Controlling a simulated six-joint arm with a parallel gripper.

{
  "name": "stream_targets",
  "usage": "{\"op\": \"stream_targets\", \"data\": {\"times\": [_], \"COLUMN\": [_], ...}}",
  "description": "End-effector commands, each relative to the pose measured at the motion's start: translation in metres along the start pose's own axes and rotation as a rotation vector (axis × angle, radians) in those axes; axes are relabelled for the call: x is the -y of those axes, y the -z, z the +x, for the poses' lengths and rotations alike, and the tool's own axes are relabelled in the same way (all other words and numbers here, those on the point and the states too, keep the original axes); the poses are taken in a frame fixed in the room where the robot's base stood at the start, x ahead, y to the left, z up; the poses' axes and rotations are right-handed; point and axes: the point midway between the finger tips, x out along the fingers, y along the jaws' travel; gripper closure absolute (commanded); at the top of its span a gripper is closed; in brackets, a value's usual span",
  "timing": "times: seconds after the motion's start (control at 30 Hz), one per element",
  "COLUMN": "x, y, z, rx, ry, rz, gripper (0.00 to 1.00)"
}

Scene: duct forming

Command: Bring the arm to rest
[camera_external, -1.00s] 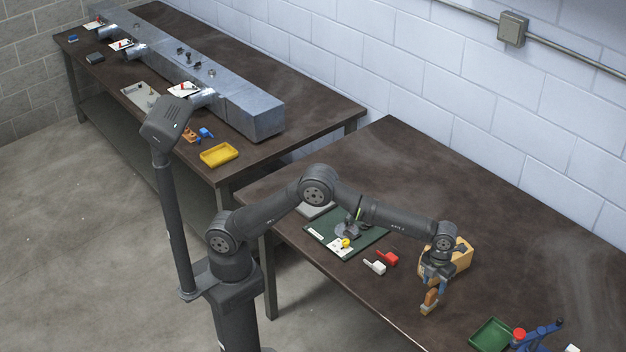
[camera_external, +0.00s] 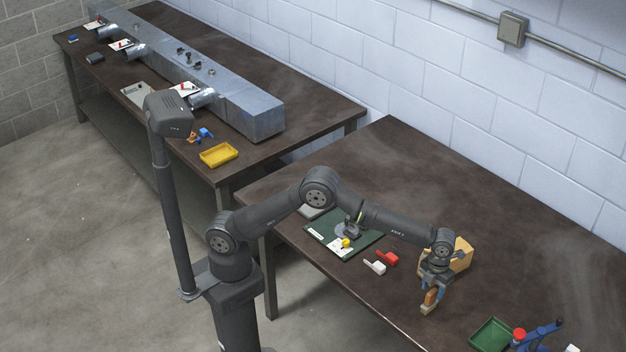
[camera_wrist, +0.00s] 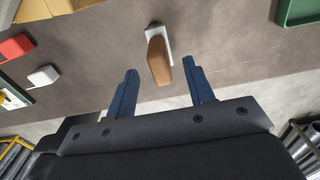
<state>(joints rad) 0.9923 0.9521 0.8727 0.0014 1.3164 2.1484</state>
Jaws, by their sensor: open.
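My arm reaches over the near bench (camera_external: 420,170), bent at the elbow, with its wrist pointing down. My gripper (camera_external: 433,292) is low near the bench's front edge. In the wrist view my gripper (camera_wrist: 158,90) shows two blue fingers spread apart with nothing clamped between them. A tool with a wooden handle and a pale metal end (camera_wrist: 158,58) lies just beyond and between the fingertips, with gaps on both sides. It also shows below the gripper as a small brown and pale piece (camera_external: 429,302). Whether a finger touches it in the outside view I cannot tell.
A tan box (camera_external: 462,254) stands right behind my gripper. Red (camera_external: 387,258) and white (camera_external: 374,267) handled pieces and a green board (camera_external: 345,235) lie to the left. A green tray (camera_external: 491,334) and a blue fixture (camera_external: 540,336) are at right. The bench's back is clear.

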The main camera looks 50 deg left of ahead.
Motion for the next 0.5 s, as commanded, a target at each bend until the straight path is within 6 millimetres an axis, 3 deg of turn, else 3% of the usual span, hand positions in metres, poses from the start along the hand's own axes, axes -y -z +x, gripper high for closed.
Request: {"op": "stream_targets", "data": {"times": [0.37,0.4,0.5], "x": [0.000,0.001,0.001], "y": [0.000,-0.001,-0.001], "z": [0.075,0.062,0.048], "rx": [-0.001,0.003,0.002], "ry": [-0.001,0.005,0.004], "rz": [0.000,0.000,0.000], "gripper": [0.52,0.52,0.52]}}
